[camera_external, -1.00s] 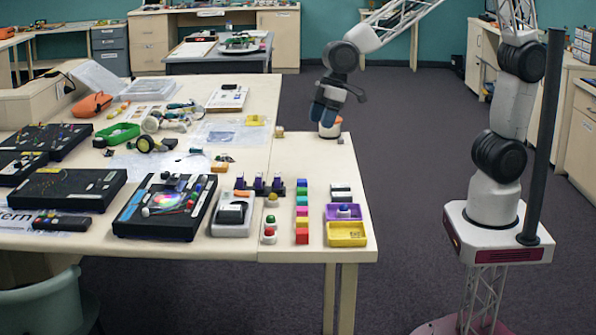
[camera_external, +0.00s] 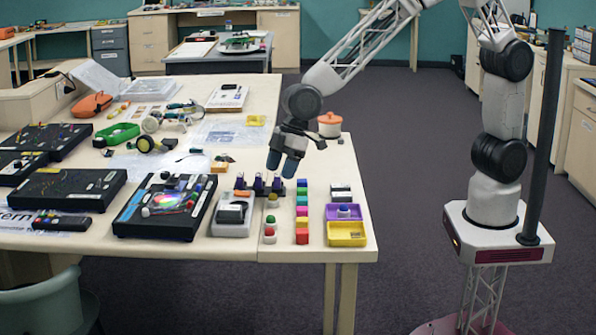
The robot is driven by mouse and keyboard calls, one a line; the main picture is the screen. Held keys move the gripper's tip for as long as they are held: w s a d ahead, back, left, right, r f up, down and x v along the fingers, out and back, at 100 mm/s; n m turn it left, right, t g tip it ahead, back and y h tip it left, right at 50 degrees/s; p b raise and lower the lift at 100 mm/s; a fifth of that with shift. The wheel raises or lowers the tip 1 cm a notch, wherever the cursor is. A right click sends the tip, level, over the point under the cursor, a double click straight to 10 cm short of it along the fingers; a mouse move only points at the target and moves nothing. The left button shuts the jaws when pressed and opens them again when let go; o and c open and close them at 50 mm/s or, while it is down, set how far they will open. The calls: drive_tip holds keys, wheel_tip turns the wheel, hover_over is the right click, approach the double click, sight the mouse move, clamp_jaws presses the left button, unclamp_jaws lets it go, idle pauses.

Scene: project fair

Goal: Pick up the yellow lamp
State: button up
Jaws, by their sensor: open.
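A small dull-yellow-topped piece, which looks like the yellow lamp (camera_external: 272,200), stands near the front of the table, left of a column of coloured blocks. My gripper (camera_external: 282,166) points down with its blue fingers apart, above and behind this piece, close over the dark purple-topped holders (camera_external: 259,184). Nothing shows between the fingers. A red-topped lamp and a green-topped one (camera_external: 270,230) stand in front of the yellow piece.
The column of coloured blocks (camera_external: 302,222) stands right of the yellow piece. A grey tray with a black item (camera_external: 232,230) and a black board (camera_external: 150,224) lie to the left. An orange pot (camera_external: 330,124) stands at the far right corner. Bare tabletop lies behind the blocks.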

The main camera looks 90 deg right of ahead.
sight(273, 195)
drive_tip(key=shift+f, duration=0.1)
drive_tip(key=shift+x, duration=1.2)
drive_tip(key=shift+x, duration=2.6)
drive_tip(key=shift+s, duration=0.1)
drive_tip(key=shift+c, duration=0.4)
drive_tip(key=c, duration=0.9)
